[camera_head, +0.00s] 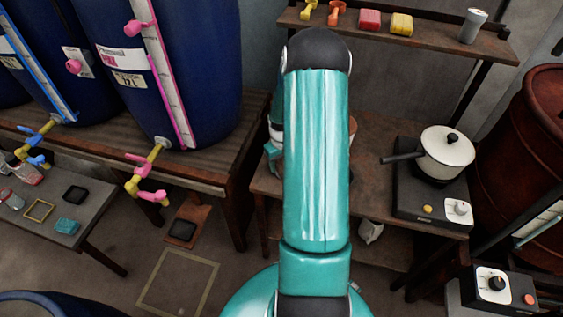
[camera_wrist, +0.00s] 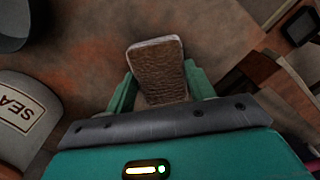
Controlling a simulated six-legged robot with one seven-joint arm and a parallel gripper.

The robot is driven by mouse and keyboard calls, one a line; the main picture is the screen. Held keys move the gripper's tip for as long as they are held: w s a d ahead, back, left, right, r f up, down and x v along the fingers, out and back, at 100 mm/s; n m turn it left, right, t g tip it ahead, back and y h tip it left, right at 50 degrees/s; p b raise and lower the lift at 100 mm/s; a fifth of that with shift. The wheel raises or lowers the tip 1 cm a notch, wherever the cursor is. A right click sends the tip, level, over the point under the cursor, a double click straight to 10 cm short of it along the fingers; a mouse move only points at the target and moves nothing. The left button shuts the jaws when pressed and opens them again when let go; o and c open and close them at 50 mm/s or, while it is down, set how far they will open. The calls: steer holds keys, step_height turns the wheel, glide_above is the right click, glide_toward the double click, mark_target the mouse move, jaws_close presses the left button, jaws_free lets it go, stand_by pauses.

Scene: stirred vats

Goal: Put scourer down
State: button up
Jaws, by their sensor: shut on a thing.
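The scourer (camera_wrist: 157,68) is a brown, rough-faced pad with a pale edge. It shows in the wrist view, upright in the picture between the two teal fingers of my gripper (camera_wrist: 160,88). My gripper is shut on it, with the upper part sticking out past the fingers. Behind it is a brown, stained surface; I cannot tell how far away that is. In the head view my arm hides the scourer and most of my gripper.
A wooden bench (camera_head: 375,140) holds a hotplate (camera_head: 405,195) with a white pot (camera_head: 445,152). A shelf (camera_head: 430,38) above carries coloured blocks and a grey can (camera_head: 472,25). Blue vats (camera_head: 175,75) stand left, a rust-red drum (camera_head: 530,150) right. A low table (camera_head: 90,205) is front left.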

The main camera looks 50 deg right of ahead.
mark_target(281, 164)
steer(key=o, duration=0.9)
steer(key=shift+o, duration=0.2)
step_height(281, 164, up, 12)
steer(key=w+a+r+n+t+h, duration=0.1)
steer(key=w+a+r, duration=0.1)
steer(key=a+r, duration=0.75)
steer(key=s+a+r+n+t, duration=0.1)
steer(key=s+a+r, duration=0.2)
steer(key=a+r, duration=0.5)
steer(key=s+a+r+n+t, duration=0.1)
steer(key=s+a+r+t, duration=0.15)
steer(key=a+r, duration=0.45)
steer(key=s+a+t+y, duration=0.1)
steer(key=s+a, duration=0.7)
steer(key=a, duration=0.2)
steer(key=shift+s+r+n, duration=0.15)
steer(key=shift+s+n, duration=0.15)
steer(key=shift+s, duration=0.05)
steer(key=shift+a, duration=0.1)
